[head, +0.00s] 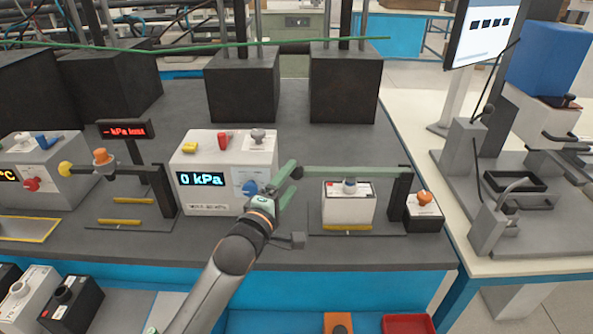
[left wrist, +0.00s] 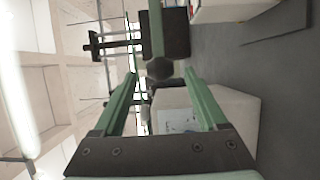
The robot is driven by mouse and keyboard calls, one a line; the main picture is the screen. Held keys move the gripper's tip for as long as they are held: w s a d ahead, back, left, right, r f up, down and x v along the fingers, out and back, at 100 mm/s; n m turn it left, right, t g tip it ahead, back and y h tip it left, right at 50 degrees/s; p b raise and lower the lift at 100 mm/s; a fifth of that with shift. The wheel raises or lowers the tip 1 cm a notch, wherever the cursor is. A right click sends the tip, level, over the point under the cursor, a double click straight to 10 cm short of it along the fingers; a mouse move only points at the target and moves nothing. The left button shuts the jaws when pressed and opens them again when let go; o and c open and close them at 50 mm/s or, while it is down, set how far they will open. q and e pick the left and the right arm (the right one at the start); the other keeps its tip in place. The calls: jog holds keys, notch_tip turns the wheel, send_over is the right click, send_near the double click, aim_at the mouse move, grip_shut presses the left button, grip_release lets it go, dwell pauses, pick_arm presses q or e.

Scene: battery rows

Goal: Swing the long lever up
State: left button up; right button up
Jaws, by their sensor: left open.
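The long lever (head: 350,172) is a green bar lying about level, running from a black post (head: 400,195) on the right to a dark knob (head: 297,173) at its left end. In the left wrist view, the lever (left wrist: 155,28) points at the gripper and its dark knob (left wrist: 159,68) lies between the fingertips. My left gripper (head: 289,180) is at the knob end, with its green fingers apart. The left wrist view shows the gripper (left wrist: 160,76) open, with gaps beside the knob. My right gripper is out of view.
A white box reading 0 kPa (head: 208,160) stands left of the lever. A small white battery-like block (head: 348,207) sits under the lever. An orange-knobbed box (head: 424,206) is right of the post. Black blocks (head: 243,85) stand behind.

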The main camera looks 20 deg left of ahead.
aim_at(293, 176)
pick_arm(q)
jog(key=shift+w+d, duration=0.15)
jog(key=shift+w, duration=0.95)
jog(key=shift+w+d, duration=0.1)
jog(key=shift+w, duration=1)
jog(key=shift+c, duration=0.3)
grip_shut()
